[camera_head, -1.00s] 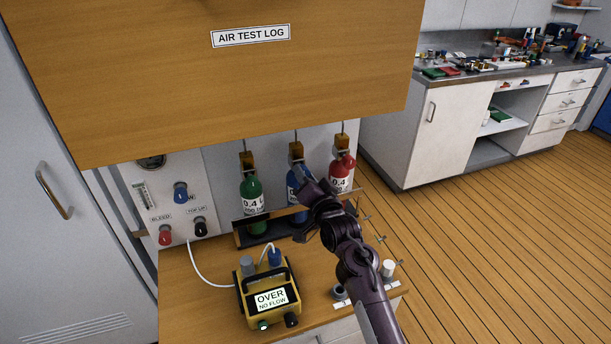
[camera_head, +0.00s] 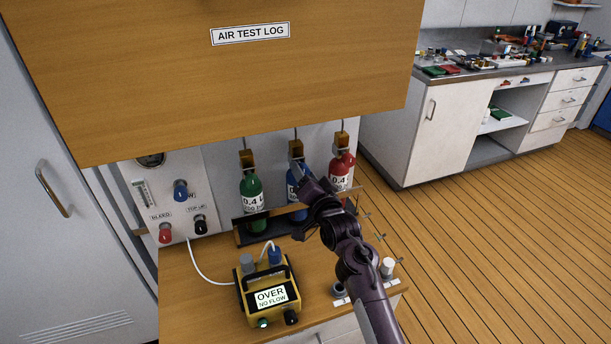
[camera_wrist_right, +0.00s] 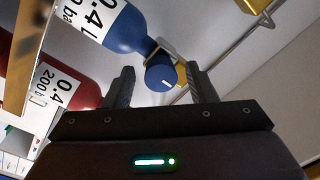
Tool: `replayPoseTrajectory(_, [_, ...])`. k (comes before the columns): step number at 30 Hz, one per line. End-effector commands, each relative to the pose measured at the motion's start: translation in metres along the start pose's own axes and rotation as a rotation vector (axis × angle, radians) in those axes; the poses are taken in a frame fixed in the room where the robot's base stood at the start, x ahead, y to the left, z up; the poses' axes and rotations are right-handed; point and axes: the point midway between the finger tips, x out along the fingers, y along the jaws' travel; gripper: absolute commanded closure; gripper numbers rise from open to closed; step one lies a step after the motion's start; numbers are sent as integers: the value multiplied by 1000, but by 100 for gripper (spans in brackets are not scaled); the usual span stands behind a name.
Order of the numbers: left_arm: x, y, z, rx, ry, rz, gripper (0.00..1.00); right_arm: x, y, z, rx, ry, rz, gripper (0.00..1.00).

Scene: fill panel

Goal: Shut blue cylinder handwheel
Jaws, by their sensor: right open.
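The blue cylinder (camera_head: 291,191) stands upright in the rack between the green cylinder (camera_head: 251,186) and the red cylinder (camera_head: 343,164). My right gripper (camera_head: 305,172) is in front of it and hides part of it and its valve. In the right wrist view the blue handwheel (camera_wrist_right: 161,76), a round knob with a white mark, lies between the two open fingertips of my right gripper (camera_wrist_right: 162,82). Gaps show on both sides of it. I cannot tell how deep it sits between the fingers. My left gripper is not in view.
A wooden cabinet (camera_head: 215,85) marked AIR TEST LOG overhangs the cylinders. A yellow meter (camera_head: 268,295) reading OVER, NO FLOW stands on the bench below. A panel with knobs (camera_head: 180,190) is at left. The red cylinder is close beside my gripper.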

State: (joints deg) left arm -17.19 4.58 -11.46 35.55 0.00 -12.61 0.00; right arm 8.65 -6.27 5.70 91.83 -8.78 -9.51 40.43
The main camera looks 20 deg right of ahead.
Motion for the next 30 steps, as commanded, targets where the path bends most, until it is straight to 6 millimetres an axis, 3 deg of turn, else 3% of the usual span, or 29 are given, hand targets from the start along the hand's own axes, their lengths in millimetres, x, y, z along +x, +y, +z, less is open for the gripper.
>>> replayPoseTrajectory(5, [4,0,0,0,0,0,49,-13,2,1,-1,1,0,49])
replayPoseTrajectory(12, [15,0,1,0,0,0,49,-52,2,2,0,0,1,49])
replayPoseTrajectory(18, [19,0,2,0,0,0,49,-74,2,2,1,-2,1,49])
replayPoseTrajectory(30, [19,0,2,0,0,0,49,-78,0,0,1,-1,0,49])
